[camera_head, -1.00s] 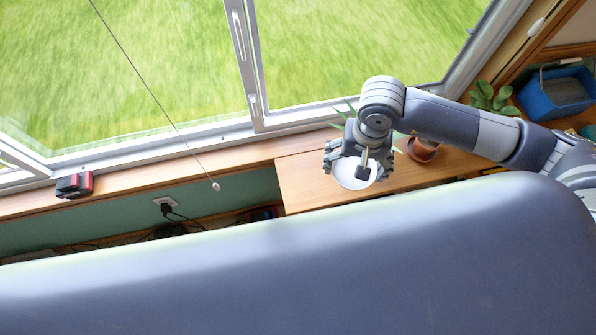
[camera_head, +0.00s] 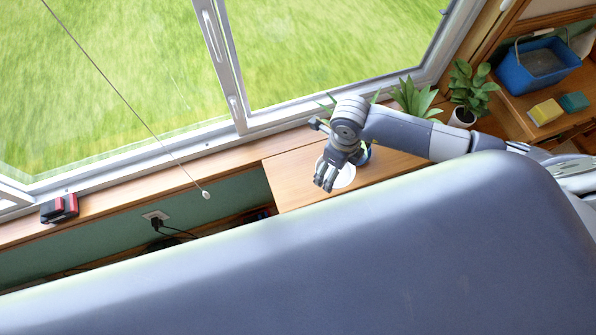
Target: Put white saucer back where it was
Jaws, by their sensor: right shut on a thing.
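The white saucer (camera_head: 346,176) shows at the middle right, over the wooden surface (camera_head: 293,180) below the window. It is partly hidden behind my right gripper (camera_head: 327,180). My right gripper is shut on the saucer and points down toward the front of the picture. I cannot tell whether the saucer touches the wood. My left gripper is not in view.
Potted plants (camera_head: 416,98) (camera_head: 470,88) stand right of my arm near the window. A blue bin (camera_head: 538,66), a yellow sponge (camera_head: 545,112) and a teal block (camera_head: 574,101) are at the far right. A cord (camera_head: 130,105) hangs at left. The wood left of the gripper is clear.

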